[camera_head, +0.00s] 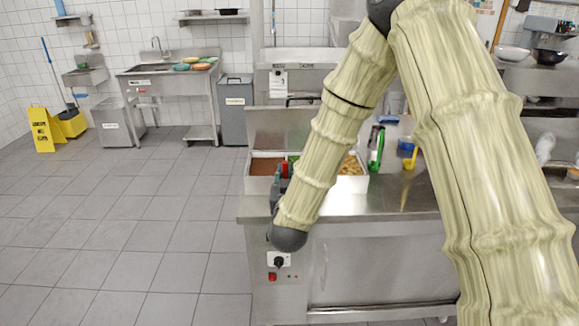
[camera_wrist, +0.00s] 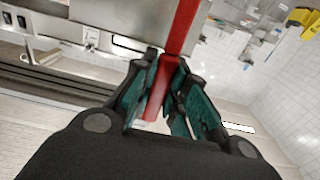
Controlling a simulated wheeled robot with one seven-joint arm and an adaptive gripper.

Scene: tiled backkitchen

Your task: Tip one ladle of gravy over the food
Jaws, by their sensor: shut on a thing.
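My gripper (camera_wrist: 165,100) is shut on a red handle (camera_wrist: 180,35) that runs up out of the wrist view between its teal finger pads. In the head view the gripper (camera_head: 281,180) and a bit of the red handle (camera_head: 285,169) show at the pans on the steel counter. The handle's bowl end is hidden, so I cannot tell if it holds gravy. A pan of smooth brown stuff, likely gravy (camera_head: 264,167), is left of the gripper. A pan of golden-brown chunky food (camera_head: 351,165) is right of it, partly behind my arm. Something green shows between them.
A green-and-black bottle (camera_head: 376,148), a yellow ladle-like utensil (camera_head: 411,159) and a blue container (camera_head: 405,145) stand right of the pans. A raised steel panel (camera_head: 280,127) is behind the pans. The tiled floor at left is clear near the counter.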

